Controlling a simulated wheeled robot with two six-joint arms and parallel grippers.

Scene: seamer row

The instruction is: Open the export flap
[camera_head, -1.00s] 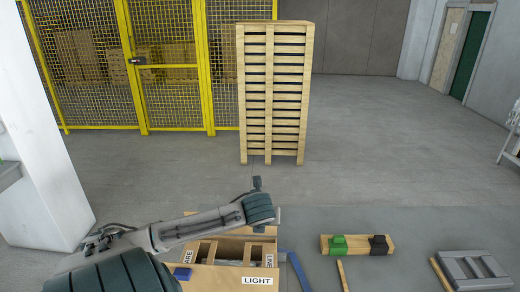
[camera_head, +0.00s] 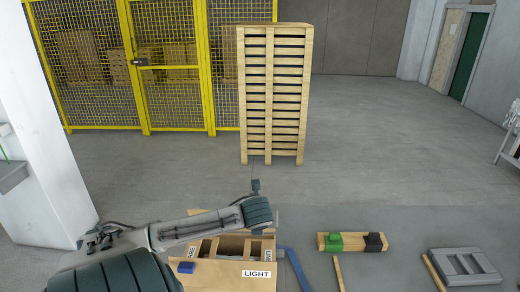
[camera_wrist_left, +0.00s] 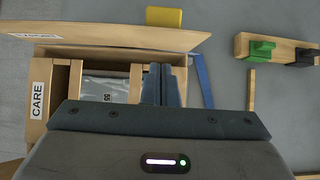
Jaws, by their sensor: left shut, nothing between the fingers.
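An open wooden box (camera_head: 232,276) stands low in front of me, partly hidden by my left arm in the head view. Its near flap reads LIGHT and its left flap (camera_wrist_left: 38,105) reads CARE. In the left wrist view, a long far flap (camera_wrist_left: 120,38) slants across the back of the box with a label (camera_wrist_left: 38,36) too foreshortened to read surely. My left gripper (camera_wrist_left: 165,72) is shut and empty, its fingers over the box opening, near the far flap. I cannot tell whether they touch it. My right gripper is not in view.
A blue block (camera_head: 186,267) is at the box's near left; a blue bar (camera_head: 293,268) lies right. A wooden beam (camera_head: 354,243) carries green and black blocks. A grey frame (camera_head: 465,266) lies far right. A yellow block (camera_wrist_left: 165,17) lies beyond the flap. A pallet stack (camera_head: 272,95) stands behind.

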